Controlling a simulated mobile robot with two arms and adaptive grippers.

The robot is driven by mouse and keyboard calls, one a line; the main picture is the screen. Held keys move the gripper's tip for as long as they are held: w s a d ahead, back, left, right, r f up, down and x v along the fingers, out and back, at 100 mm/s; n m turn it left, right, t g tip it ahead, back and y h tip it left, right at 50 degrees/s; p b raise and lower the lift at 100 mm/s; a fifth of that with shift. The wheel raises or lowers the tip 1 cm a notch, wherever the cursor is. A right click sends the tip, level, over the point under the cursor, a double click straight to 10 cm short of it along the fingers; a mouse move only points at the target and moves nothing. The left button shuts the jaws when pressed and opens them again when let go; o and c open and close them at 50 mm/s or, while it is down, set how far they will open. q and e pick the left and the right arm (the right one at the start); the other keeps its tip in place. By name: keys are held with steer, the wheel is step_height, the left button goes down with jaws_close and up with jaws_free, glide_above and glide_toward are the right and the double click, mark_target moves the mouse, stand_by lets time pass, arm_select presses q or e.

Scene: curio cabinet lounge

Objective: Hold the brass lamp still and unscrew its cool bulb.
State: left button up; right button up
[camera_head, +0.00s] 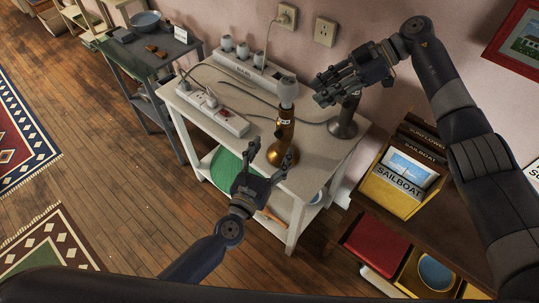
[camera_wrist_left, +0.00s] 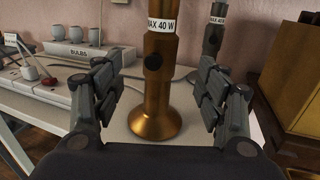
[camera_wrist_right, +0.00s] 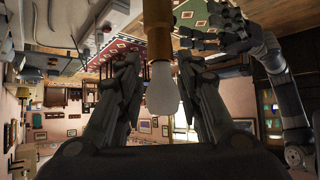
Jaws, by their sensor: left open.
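The brass lamp (camera_head: 284,128) stands upright on the white table (camera_head: 325,160), with a pale bulb (camera_head: 288,92) in its top. My left gripper (camera_head: 270,163) is open in front of the lamp. In the left wrist view, the lamp's stem (camera_wrist_left: 158,80) with its "MAX 40 W" label stands between the spread fingers, apart from both. My right gripper (camera_head: 318,90) is open to the right of the bulb. The right wrist view is upside down; the bulb (camera_wrist_right: 162,90) shows between its spread fingers, with no contact visible. Its exact depth between them is unclear.
A white holder marked "BULBS" (camera_head: 245,72) with several bulbs and a power strip (camera_head: 215,115) are on the table's left. A sailboat book box (camera_head: 395,190) stands at the right.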

mark_target(281, 134)
arm_select(q)
steer(key=x, duration=1)
jaws_close()
stand_by(1.1)
